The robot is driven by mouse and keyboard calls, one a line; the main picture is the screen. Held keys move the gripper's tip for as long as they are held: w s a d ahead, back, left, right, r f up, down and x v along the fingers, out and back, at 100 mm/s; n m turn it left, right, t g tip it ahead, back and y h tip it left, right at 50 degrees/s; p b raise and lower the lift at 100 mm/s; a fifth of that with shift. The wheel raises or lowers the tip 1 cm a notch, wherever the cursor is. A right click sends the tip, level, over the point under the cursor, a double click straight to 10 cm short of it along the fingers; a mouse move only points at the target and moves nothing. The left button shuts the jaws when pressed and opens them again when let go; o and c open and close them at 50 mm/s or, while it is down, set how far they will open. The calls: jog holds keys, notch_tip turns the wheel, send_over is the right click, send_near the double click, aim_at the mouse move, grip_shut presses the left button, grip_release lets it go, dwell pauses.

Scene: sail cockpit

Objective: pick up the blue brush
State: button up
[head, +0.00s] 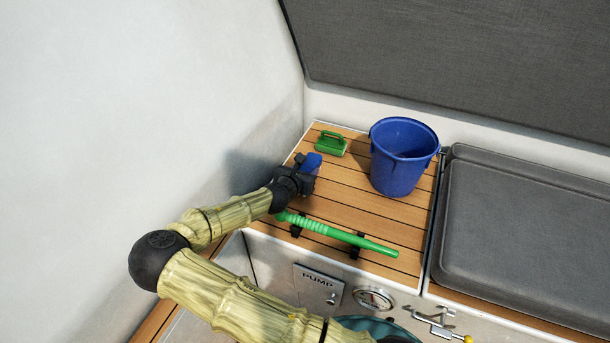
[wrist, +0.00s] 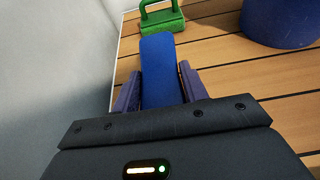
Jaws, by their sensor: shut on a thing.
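The blue brush (head: 312,161) is at the left end of the slatted wooden top, at the end of my arm. My gripper (head: 303,178) is shut on it. In the wrist view the blue brush (wrist: 160,75) stands between the two fingers of my gripper (wrist: 160,90), one on each side. Its lower part is hidden by the gripper body. I cannot tell whether the brush touches the wood or is lifted off it.
A green brush with a handle (head: 331,144) lies just behind, also in the wrist view (wrist: 162,18). A blue bucket (head: 398,165) stands to the right. A white wall (head: 150,100) is close on the left.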

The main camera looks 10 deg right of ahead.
notch_tip(320, 180, up, 8)
jog(key=shift+f+p, duration=0.2)
jog(key=shift+p, duration=0.75)
